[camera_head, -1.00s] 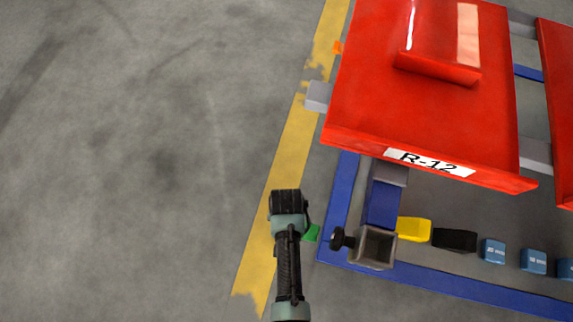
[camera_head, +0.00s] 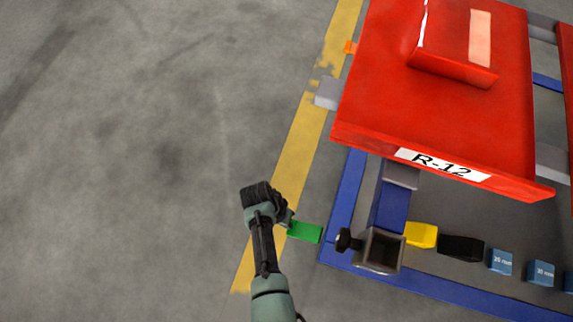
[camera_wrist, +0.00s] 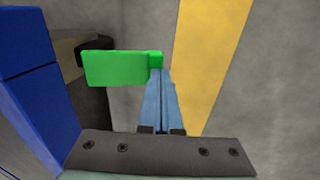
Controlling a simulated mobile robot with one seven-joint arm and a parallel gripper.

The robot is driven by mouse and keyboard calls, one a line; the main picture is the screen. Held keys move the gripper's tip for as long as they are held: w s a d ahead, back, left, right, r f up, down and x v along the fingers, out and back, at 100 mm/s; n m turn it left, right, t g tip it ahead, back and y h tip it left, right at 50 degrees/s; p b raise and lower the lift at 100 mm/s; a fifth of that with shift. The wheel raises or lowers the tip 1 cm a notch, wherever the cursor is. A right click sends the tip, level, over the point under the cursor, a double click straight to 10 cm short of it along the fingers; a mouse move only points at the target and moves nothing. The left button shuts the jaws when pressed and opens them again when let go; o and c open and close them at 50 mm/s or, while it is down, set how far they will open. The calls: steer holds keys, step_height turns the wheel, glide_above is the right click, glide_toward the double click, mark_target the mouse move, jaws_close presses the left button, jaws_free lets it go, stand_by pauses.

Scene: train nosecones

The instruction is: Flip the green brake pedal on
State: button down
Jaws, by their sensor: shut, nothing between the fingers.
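The green brake pedal (camera_head: 305,231) is a flat green plate beside the left corner of the blue frame, partly covered by my arm in the head view. In the wrist view the green pedal (camera_wrist: 115,68) sticks out to the left, with a small green block at its right end. My gripper (camera_wrist: 160,74) has its blue fingers shut together and empty. The fingertips are right at the pedal's right end. I cannot tell whether they touch it. In the head view the fingers are not clearly visible.
The blue frame (camera_head: 440,285) carries a red panel marked R-12 (camera_head: 430,110). A square tube end with a black knob (camera_head: 345,240), a yellow block (camera_head: 421,235) and a black block (camera_head: 461,248) are close right. Open floor (camera_head: 120,150) lies left, past a yellow line.

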steer(key=shift+d+f, duration=0.1)
steer(key=shift+f, duration=0.3)
steer(key=shift+r, duration=0.1)
steer(key=p+v, duration=0.8)
steer(key=v, duration=0.5)
steer(key=shift+p, duration=0.35)
